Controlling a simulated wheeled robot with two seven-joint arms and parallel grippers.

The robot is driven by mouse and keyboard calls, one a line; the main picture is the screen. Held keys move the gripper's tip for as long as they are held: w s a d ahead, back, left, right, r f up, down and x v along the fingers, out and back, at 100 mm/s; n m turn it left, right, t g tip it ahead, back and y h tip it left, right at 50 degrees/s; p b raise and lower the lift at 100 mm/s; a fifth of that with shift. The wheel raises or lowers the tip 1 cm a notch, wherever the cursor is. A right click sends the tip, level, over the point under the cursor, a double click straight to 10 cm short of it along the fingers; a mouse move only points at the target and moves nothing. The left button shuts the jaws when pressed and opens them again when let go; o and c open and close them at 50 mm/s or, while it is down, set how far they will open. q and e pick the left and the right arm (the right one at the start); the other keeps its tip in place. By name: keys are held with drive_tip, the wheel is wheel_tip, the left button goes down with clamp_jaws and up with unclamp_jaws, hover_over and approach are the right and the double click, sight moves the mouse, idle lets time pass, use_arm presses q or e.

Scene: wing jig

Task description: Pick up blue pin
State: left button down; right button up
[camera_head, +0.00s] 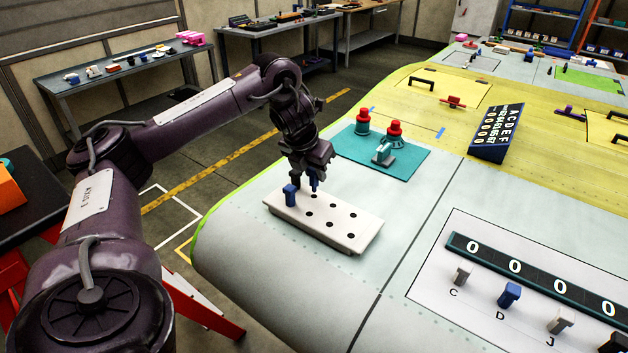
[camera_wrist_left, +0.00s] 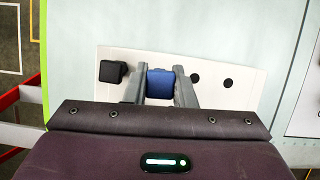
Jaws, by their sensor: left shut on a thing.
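A white block (camera_head: 345,236) with several dark holes lies on the pale wing surface in the head view. My left gripper (camera_head: 314,184) points down over its back edge. In the left wrist view the gripper (camera_wrist_left: 160,88) is shut on a blue pin (camera_wrist_left: 160,82), held between its two grey fingers. I cannot tell whether this pin's lower end is in a hole. Another pin (camera_head: 290,194) stands upright at the block's left end, apart from the gripper. It looks blue in the head view and nearly black in the left wrist view (camera_wrist_left: 112,71). My right gripper is out of view.
A teal mat (camera_head: 410,165) with red-topped parts (camera_head: 363,122) lies behind the block. A dark lettered panel (camera_head: 497,133) stands at the right. Wing surface right of the block is clear.

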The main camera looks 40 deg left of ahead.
use_arm(q)
wheel_tip(320, 180, up, 16)
drive_tip(key=p, duration=0.6)
drive_tip(key=shift+p, duration=0.4)
